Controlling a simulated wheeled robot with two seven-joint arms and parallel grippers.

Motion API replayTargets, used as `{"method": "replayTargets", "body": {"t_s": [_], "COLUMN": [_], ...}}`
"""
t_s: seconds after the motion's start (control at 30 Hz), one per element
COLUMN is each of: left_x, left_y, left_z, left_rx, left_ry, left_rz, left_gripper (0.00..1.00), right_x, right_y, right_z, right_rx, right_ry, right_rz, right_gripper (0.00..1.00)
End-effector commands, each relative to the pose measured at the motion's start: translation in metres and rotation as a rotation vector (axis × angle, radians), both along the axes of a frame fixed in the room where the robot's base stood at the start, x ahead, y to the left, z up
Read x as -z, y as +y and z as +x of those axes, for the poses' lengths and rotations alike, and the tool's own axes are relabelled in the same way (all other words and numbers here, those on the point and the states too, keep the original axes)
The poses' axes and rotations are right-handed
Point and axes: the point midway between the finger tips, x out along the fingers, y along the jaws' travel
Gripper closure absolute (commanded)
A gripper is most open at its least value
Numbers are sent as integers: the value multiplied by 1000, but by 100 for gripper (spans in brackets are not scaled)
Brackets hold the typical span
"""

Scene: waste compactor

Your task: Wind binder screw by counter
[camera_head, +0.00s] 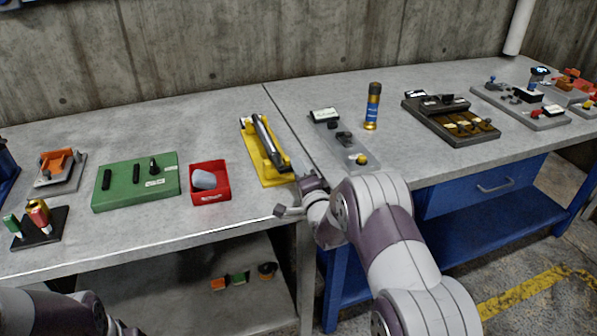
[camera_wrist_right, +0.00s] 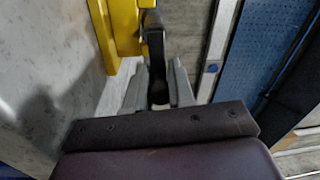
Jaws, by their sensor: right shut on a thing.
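A yellow frame (camera_head: 270,179) holding a long dark and silver bar (camera_head: 264,138) lies on the left bench, near the seam between the benches; I take it as the binder. Its yellow end also shows at the top of the right wrist view (camera_wrist_right: 123,22). My right gripper (camera_wrist_right: 158,82) is shut on a black handle (camera_wrist_right: 153,35) at the near end of the frame. In the head view my right gripper (camera_head: 293,200) is partly hidden by its own wrist. No counter reading is legible.
A red tray (camera_head: 222,189) with a pale block and a green board (camera_head: 110,198) stand left of the frame. A grey plate (camera_head: 371,165) with a white-faced box (camera_head: 324,115) and a blue-gold can (camera_head: 372,108) stand right. Bare bench lies in front of the red tray.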

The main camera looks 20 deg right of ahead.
Motion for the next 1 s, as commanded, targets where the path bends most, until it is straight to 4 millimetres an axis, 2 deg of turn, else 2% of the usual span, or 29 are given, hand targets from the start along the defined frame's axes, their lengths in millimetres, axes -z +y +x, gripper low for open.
{"method": "replayTargets", "body": {"t_s": [0.03, 0.43, 0.47, 0.5, 0.53, 0.83, 1.0], "left_x": [1, 1, 1, 1, 1, 1, 1], "left_y": [0, 0, 0, 0, 0, 0, 0], "left_z": [0, 0, 0, 0, 0, 0, 0], "left_rx": [0, 0, 0, 0, 0, 0, 0], "left_ry": [0, 0, 0, 0, 0, 0, 0], "left_rz": [0, 0, 0, 0, 0, 0, 0], "left_gripper": [14, 14, 14, 14, 14, 14, 14], "right_x": [5, 5, 5, 5, 5, 2, 4], "right_y": [0, 0, 0, 0, 0, 0, -1], "right_z": [-1, -1, -1, -1, -1, -2, -23], "right_rx": [1, 1, 1, 1, 1, 0, 1], "right_ry": [9, 10, 10, 10, 9, 4, 6], "right_rz": [4, 9, 8, 8, 8, 8, 8], "right_gripper": [100, 100, 70, 57, 53, 53, 53]}}
